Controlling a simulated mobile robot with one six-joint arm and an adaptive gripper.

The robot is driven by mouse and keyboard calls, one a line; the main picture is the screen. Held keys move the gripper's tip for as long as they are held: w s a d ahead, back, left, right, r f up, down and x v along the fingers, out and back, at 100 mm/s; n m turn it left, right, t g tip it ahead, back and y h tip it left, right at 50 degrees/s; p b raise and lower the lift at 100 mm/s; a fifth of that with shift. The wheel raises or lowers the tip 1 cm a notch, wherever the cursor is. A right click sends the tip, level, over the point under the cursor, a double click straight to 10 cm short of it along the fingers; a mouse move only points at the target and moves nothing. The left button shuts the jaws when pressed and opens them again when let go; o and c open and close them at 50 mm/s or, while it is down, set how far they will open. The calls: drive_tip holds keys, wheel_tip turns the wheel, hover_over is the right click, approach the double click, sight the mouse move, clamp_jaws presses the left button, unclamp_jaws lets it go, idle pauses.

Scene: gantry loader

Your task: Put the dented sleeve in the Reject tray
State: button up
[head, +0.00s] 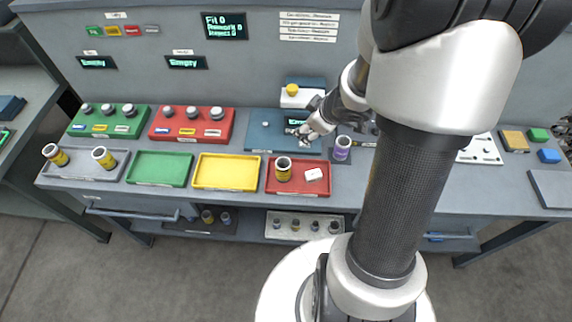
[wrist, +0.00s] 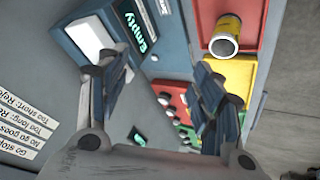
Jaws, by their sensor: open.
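My gripper (head: 303,131) is open and empty above the blue fixture base (head: 262,140) at the middle of the bench. In the wrist view its two fingers (wrist: 162,92) stand wide apart with nothing between them. The tray's label is too small to read. I cannot make out a dent on any sleeve.
A grey tray (head: 80,172) holds two yellow-banded sleeves. The green tray (head: 160,168) and yellow tray (head: 227,172) are empty. Green and red gauge blocks (head: 192,114) stand behind. A display (wrist: 138,32) reads "Empty".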

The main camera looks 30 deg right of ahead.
drive_tip(key=s+a+r+m+h, duration=0.2)
drive_tip(key=s+r+m+h, duration=0.15)
drive_tip(key=r, duration=1.05)
drive_tip(key=s+a+r+m+g+y, duration=0.2)
drive_tip(key=s+a+r+y, duration=0.1)
drive_tip(key=s+a, duration=1.2)
drive_tip(key=a+y, duration=0.1)
drive_tip(key=a, duration=0.1)
drive_tip(key=shift+s+a, duration=0.2)
drive_tip(key=shift+a, duration=0.1)
